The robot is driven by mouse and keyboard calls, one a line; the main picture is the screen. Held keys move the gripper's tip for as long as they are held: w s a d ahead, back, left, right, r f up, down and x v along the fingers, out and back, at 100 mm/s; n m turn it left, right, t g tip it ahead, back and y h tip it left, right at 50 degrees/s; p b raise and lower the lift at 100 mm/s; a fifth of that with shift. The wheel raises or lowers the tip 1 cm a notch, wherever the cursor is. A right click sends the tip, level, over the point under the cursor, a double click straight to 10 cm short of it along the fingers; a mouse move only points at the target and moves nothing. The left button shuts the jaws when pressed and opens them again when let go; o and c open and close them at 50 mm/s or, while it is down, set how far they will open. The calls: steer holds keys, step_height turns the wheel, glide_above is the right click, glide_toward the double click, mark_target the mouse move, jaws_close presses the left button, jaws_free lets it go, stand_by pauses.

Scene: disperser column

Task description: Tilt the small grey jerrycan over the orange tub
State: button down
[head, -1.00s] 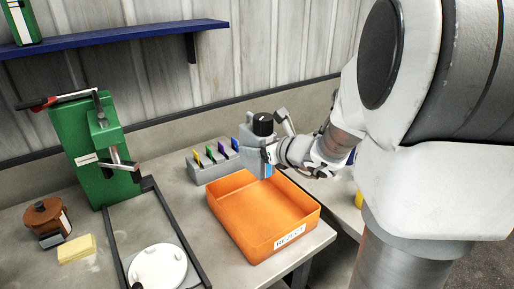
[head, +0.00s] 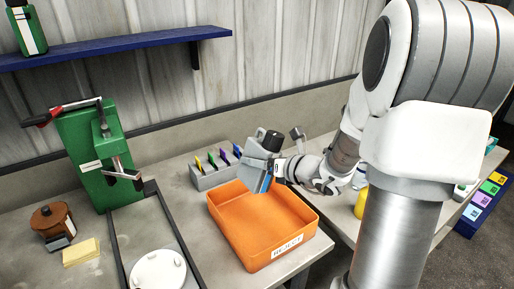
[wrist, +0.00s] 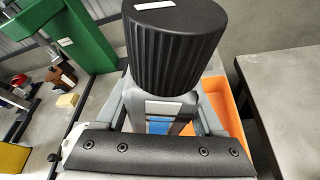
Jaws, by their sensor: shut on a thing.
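The small grey jerrycan (head: 260,158) has a black cap and a blue patch low on its side. It is held in the air over the back right part of the orange tub (head: 262,247) and leans, with its cap toward the upper right in the head view. My gripper (head: 275,168) is shut on the jerrycan from its right side. In the wrist view, the ribbed black cap of the jerrycan (wrist: 175,35) fills the top middle. The tub's orange wall (wrist: 240,100) shows behind to the right. The tub stands on the bench with a "REJECT" label on its front.
A rack (head: 212,174) with several coloured tabs stands just behind the tub. A green press (head: 95,150) and a dark frame with a white disc (head: 158,270) are at the left. A yellow item (head: 361,203) stands right of the tub.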

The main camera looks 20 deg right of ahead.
steer(key=shift+f+m+y+p, duration=0.6)
steer(key=shift+f+m+p, duration=0.1)
steer(key=shift+m, duration=0.3)
steer(key=shift+f+m+y+p, duration=0.2)
steer(key=shift+m+y+p, duration=0.6)
steer(key=shift+p, duration=0.4)
steer(key=m+p, duration=0.1)
steer(key=m, duration=0.1)
steer(key=f+m+t+y+p, duration=0.1)
steer(key=m, duration=0.1)
steer(key=shift+a+f+y+p, duration=0.15)
steer(key=shift+y+p, duration=0.15)
steer(key=shift+p, duration=0.05)
stand_by(1.0)
